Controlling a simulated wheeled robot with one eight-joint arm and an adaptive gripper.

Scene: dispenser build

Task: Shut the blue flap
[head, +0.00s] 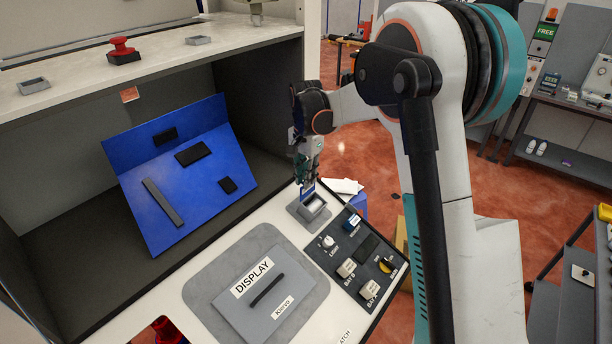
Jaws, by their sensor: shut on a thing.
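A small blue flap (308,189) stands roughly upright at the back edge of a small grey open-topped box (315,209), near the far right corner of the white counter. My gripper (306,179) points down over it and is shut on the flap's upper part. The fingers hide some of the flap, and the contact is too small to see clearly. The grey box looks open, with its light inside showing.
A dark control panel (366,252) with switches and knobs lies right of the box. A grey DISPLAY plate (264,291) with a black handle lies in front. A large blue angled board (205,177) stands in the cabinet at left. A red button (122,47) is on the upper shelf.

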